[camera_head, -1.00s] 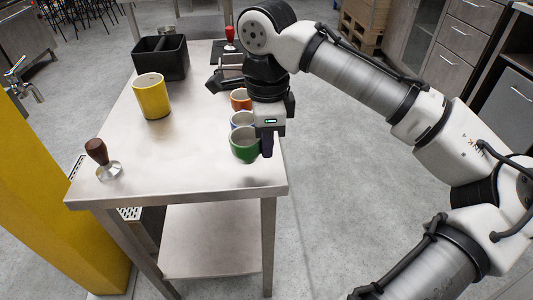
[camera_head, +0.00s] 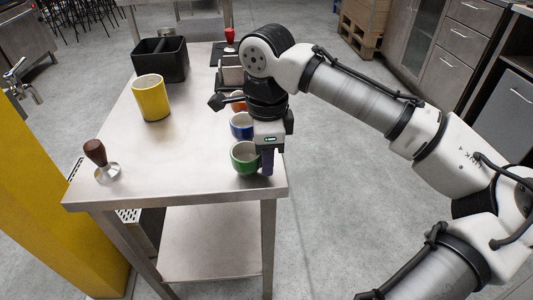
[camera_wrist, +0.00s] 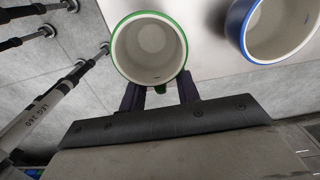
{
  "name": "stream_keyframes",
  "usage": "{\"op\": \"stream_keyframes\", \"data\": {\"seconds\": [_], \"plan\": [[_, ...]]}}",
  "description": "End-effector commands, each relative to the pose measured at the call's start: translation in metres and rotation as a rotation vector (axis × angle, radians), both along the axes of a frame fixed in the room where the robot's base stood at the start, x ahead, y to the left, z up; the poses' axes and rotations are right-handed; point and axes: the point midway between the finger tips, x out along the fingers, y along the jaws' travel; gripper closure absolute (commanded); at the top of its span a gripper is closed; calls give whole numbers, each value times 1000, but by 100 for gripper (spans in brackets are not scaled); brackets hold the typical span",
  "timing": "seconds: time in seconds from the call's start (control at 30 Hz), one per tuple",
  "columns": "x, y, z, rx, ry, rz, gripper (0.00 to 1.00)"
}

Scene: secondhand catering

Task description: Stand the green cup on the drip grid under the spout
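The green cup (camera_head: 245,158) stands upright near the table's right edge, at its front end. In the wrist view the green cup (camera_wrist: 149,50) is seen from above, empty, with its handle (camera_wrist: 160,88) pointing toward my gripper. My gripper (camera_wrist: 161,93) is open, with one dark finger on each side of the handle and visible space between. In the head view my gripper (camera_head: 267,162) is just right of the cup. The metal spout (camera_head: 31,94) is on the yellow machine at the left. A drip grid (camera_head: 130,215) shows partly below, mostly hidden by the table.
A blue cup (camera_head: 241,125) stands just behind the green one, and an orange cup (camera_head: 238,102) behind that. A tamper (camera_head: 102,163), yellow canister (camera_head: 151,98) and black bin (camera_head: 160,58) stand on the steel table (camera_head: 185,165). The table's middle is clear.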

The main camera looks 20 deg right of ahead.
Motion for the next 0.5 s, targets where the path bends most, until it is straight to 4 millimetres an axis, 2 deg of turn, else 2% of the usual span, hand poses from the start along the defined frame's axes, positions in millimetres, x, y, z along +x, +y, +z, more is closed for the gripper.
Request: {"op": "stream_keyframes", "data": {"seconds": [0.17,0.5], "plan": [[1,0,16,0,-3,-1,68],[1,0,87,0,-2,-1,68]]}}
